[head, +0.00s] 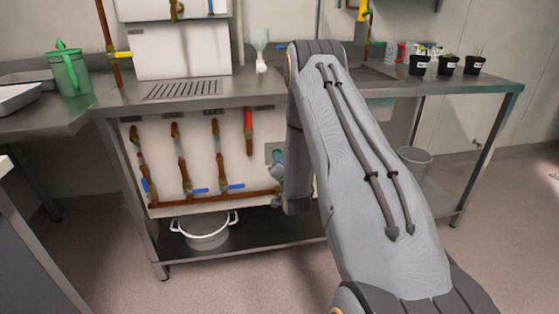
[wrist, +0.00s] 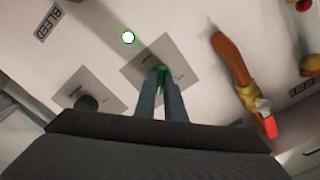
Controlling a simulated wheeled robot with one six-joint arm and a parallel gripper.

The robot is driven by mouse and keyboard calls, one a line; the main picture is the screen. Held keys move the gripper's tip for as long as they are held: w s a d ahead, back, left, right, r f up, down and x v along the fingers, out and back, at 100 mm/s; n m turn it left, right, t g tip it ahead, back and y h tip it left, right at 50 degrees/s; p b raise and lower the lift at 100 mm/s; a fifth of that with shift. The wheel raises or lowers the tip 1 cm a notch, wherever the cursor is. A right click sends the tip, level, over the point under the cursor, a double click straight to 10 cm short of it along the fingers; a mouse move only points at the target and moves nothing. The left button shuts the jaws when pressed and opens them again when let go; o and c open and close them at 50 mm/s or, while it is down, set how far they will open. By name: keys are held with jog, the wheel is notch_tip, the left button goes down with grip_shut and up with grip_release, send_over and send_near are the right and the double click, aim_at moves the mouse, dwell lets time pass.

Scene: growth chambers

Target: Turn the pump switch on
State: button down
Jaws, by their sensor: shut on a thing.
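The switch, a small green handle (wrist: 163,70) on a square grey plate, is between my gripper's fingertips in the wrist view. My gripper (wrist: 160,78) is shut on it, and the fingers hide most of it. The plate's print is too small to read. A round lamp (wrist: 128,37) with a green rim and bright white centre sits beside the plate. In the head view the grey plate (head: 269,150) shows on the white panel beside my arm, with my gripper (head: 278,165) against it. The switch's exact angle cannot be told.
A black knob (wrist: 87,102) on another grey plate is left of my fingers. A copper pipe (wrist: 231,58) with a red-tipped valve handle (wrist: 269,125) is to the right. In the head view, several pipes with blue handles cover the panel, above a white pot (head: 205,237).

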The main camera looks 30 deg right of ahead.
jog(key=c, duration=1.8)
grip_release()
jog(key=shift+c, duration=0.2)
jog(key=shift+s, duration=0.1)
jog(key=v, duration=0.7)
jog(key=shift+s+a+p, duration=0.2)
jog(key=shift+s+p, duration=0.1)
jog(key=shift+p, duration=0.1)
